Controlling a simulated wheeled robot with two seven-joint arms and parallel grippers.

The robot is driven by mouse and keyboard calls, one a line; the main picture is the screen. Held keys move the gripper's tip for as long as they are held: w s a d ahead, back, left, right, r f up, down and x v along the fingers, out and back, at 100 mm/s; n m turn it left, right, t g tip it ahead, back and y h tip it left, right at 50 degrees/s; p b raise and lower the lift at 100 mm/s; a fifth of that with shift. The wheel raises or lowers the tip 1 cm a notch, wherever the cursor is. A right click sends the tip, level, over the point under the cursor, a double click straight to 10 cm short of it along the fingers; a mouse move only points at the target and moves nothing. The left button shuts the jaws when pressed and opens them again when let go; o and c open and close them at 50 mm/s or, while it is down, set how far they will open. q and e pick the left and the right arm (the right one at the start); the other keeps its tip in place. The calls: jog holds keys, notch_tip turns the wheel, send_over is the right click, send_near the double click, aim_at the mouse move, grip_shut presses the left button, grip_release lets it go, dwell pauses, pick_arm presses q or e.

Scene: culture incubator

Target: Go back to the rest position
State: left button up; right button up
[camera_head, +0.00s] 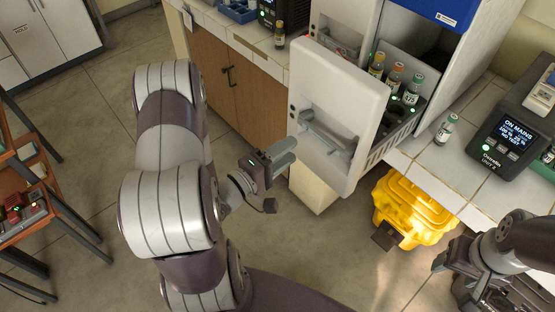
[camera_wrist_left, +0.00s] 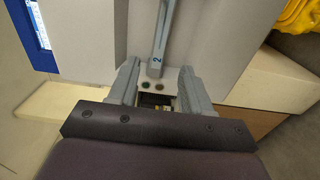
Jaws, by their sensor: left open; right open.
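My left gripper (camera_head: 284,155) is open and empty, in front of the lower incubator door (camera_head: 342,95). The fingers look apart from the handle. My right gripper (camera_head: 458,268) is open at the lower right, beside the counter; its fingers are partly hidden.
Several capped vials (camera_head: 396,78) stand in the open incubator compartment. One vial (camera_head: 445,129) stands on the tiled counter near a display unit (camera_head: 515,130); another vial (camera_head: 279,35) stands at the back. A yellow bin (camera_head: 413,208) is on the floor. A wooden rack (camera_head: 30,205) stands left.

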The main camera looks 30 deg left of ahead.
pick_arm(q)
jog(key=v, duration=0.2)
jog(key=shift+s+a, duration=0.1)
jog(key=shift+s, duration=0.3)
